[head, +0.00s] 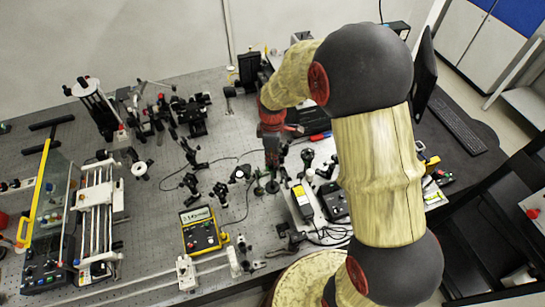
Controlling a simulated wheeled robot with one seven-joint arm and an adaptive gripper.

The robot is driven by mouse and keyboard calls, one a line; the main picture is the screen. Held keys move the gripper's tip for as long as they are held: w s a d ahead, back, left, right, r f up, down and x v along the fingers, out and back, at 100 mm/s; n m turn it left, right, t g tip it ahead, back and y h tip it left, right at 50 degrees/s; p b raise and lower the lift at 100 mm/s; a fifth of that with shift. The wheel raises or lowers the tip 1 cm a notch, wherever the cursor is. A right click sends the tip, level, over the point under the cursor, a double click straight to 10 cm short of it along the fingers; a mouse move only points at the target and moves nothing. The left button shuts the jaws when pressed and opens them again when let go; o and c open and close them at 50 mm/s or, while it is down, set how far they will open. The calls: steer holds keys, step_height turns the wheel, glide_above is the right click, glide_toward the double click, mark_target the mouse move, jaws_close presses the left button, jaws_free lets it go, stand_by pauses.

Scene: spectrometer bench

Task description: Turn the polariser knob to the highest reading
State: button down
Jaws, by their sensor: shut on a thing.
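My gripper (272,158) points down over the optical bench, below the red wrist joint. It is small and dark in the head view, and its jaws are closed on a part among the dark optical mounts, which fits the polariser knob. The knob itself is mostly hidden by the fingers, so its angle cannot be told. A yellow-edged meter box (202,231) with a small display stands on the bench left of and nearer than the gripper. Its digits are too small to read.
Several black posts and mounts (190,182) stand left of the gripper. A yellow-labelled box (302,197) is close on its right. A glass-panelled apparatus (45,215) fills the left end. A keyboard (458,125) lies at right. Bare perforated bench top (150,225) shows left of the meter.

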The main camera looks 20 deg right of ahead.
steer(key=shift+m, duration=0.4)
steer(key=m, duration=0.5)
steer(key=shift+m+b, duration=0.3)
steer(key=shift+b, duration=0.1)
steer(key=m, duration=0.6)
steer(key=shift+m+b, duration=0.3)
stand_by(0.4)
steer(key=c, duration=1.8)
jaws_free()
step_height(320, 180, up, 12)
